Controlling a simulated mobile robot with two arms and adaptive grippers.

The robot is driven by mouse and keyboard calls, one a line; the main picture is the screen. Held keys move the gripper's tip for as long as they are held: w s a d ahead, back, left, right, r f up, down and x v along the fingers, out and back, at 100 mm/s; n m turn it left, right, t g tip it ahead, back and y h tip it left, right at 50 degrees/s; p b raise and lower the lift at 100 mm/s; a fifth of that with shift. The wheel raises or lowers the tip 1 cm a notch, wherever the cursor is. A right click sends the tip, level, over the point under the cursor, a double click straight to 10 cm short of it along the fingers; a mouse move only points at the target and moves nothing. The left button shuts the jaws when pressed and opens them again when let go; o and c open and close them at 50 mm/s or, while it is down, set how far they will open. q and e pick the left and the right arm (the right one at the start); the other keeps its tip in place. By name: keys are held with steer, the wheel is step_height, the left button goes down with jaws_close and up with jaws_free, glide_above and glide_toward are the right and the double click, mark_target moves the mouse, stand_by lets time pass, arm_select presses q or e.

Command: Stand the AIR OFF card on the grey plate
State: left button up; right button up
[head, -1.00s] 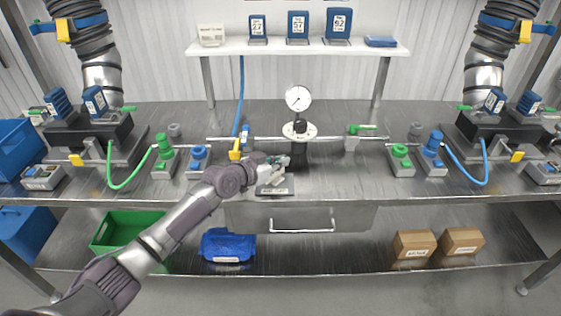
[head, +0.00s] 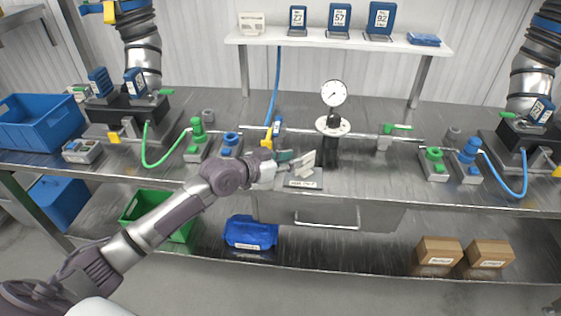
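A pale card (head: 304,162), taken to be the AIR OFF card, is at the tip of my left gripper (head: 287,161). Its writing cannot be read here. The card is tilted and appears pinched between the fingers, which partly hide its left side. It is over the back of the grey plate (head: 303,184), a flat labelled piece at the bench's front edge. I cannot tell whether its lower edge touches the plate. My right gripper is not in view.
The gauge on its flanged stand (head: 332,126) is just behind and right of the plate. Valve blocks with green knobs (head: 434,153) and blue knobs flank it. A white shelf (head: 340,42) above holds blue number cards and a pale sign (head: 252,24). Bare bench lies right of the plate.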

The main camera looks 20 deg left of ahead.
arm_select(q)
steer(key=v, duration=0.3)
steer(key=shift+s+a+r, duration=0.1)
steer(key=shift+s, duration=0.2)
